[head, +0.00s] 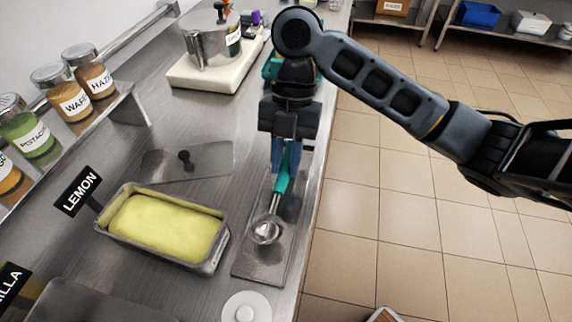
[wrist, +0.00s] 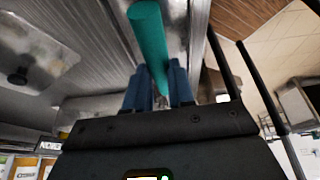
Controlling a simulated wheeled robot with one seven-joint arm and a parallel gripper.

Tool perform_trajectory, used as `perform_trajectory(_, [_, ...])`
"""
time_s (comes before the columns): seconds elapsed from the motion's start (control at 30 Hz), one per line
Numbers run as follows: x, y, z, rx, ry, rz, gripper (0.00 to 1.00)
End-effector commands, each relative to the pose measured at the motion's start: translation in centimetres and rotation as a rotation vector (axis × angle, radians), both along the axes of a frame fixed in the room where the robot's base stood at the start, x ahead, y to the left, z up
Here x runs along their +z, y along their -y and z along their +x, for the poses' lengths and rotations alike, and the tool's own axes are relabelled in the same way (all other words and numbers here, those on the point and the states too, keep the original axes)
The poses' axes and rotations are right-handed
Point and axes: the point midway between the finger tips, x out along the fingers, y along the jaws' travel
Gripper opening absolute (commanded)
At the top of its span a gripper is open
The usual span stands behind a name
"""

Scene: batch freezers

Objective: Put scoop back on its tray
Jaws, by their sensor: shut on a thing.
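The scoop (head: 266,229) has a teal handle and a round metal bowl. My gripper (head: 278,165) is shut on the teal handle, with its blue fingers on either side. The scoop's bowl is over the flat grey metal tray (head: 250,266) near the counter's front edge; I cannot tell whether it touches the tray. In the wrist view the teal handle (wrist: 150,40) rises between the blue fingers (wrist: 158,88), and the bowl is hidden there.
A pan of yellow lemon ice cream (head: 217,252) stands left of the tray. A clear lid (head: 212,158) with a black knob lies behind it. A white round object (head: 247,308) is in front. A metal pot (head: 206,45) on a white board (head: 186,78) stands farther back. Tiled floor lies right.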

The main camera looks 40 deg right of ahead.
Motion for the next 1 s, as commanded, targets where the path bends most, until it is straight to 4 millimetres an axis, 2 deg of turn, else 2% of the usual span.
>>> perform_trajectory(0.1, [-1.7, 0.0, -0.1, -0.002, -0.004, 0.002, 0.00])
perform_trajectory(0.2, [-2.6, 0.0, -0.1, 0.000, -0.001, 0.001, 0.00])
perform_trajectory(0.53, [-3.0, 0.0, 0.0, 0.001, 0.000, 0.001, 0.00])
perform_trajectory(0.57, [-3.0, 0.0, 0.0, 0.001, 0.000, 0.001, 0.24])
perform_trajectory(0.6, [-2.9, 0.0, 0.0, 0.001, 0.000, 0.001, 0.28])
perform_trajectory(0.8, [-2.9, 0.0, 0.0, 0.001, 0.000, 0.001, 0.47])
perform_trajectory(1.0, [-2.9, 0.0, 0.0, 0.001, 0.000, 0.001, 0.49])
